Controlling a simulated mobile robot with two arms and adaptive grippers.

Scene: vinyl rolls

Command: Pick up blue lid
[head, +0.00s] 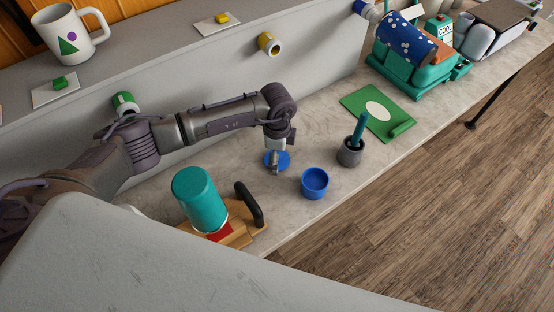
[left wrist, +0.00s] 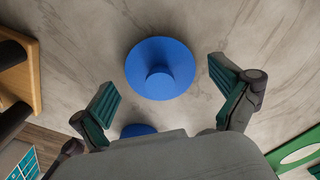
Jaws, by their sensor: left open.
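The blue lid (head: 284,158) is a flat disc lying on the counter; in the left wrist view the lid (left wrist: 178,60) shows a round knob at its centre. My left gripper (head: 274,162) points down over the lid and hides part of it in the head view. In the left wrist view my left gripper (left wrist: 165,85) is open, its two teal-padded fingers spread on either side of the lid, with nothing between them held. A blue cup (head: 315,186) stands on the counter to the right of the lid. My right gripper is not in view.
A dark grey cup with a teal stick (head: 350,153) and a green mat (head: 375,112) lie to the right. A teal cylinder on a wooden block with a black handle (head: 196,188) stands nearer at the left. A grey wall (head: 180,75) with pegs runs behind.

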